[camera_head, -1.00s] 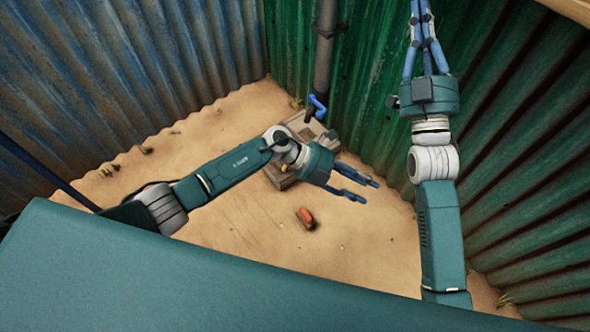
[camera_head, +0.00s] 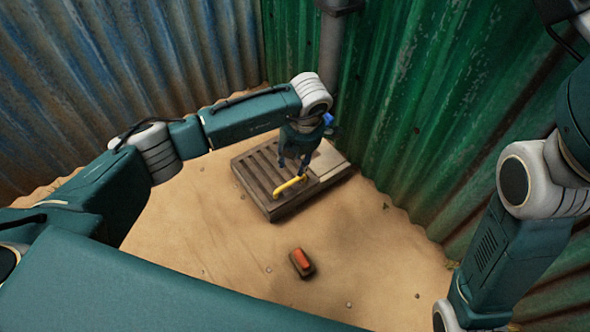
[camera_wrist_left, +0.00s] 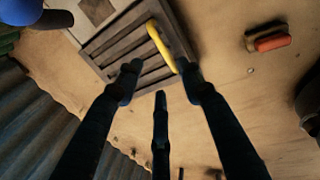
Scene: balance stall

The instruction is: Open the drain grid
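The drain grid (camera_head: 252,178) is a slatted brown-grey panel set in a low block on the sandy ground. A yellow bar handle (camera_head: 290,187) lies across it near its front right part. My left gripper (camera_head: 293,163) points down over the grid, just behind the handle. In the left wrist view, its dark fingers (camera_wrist_left: 160,82) are spread and empty, and one fingertip overlaps the end of the yellow handle (camera_wrist_left: 161,46); I cannot tell whether they touch. The grid looks flat in its frame. My right gripper is out of view; only its arm shows at the right.
An orange-and-dark block, perhaps a brush (camera_head: 303,261), lies on the sand in front of the grid. A grey pipe (camera_head: 332,45) runs down the green corrugated wall (camera_head: 420,90) behind it. A blue part (camera_head: 328,119) shows beside my left wrist. Open sand lies in front.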

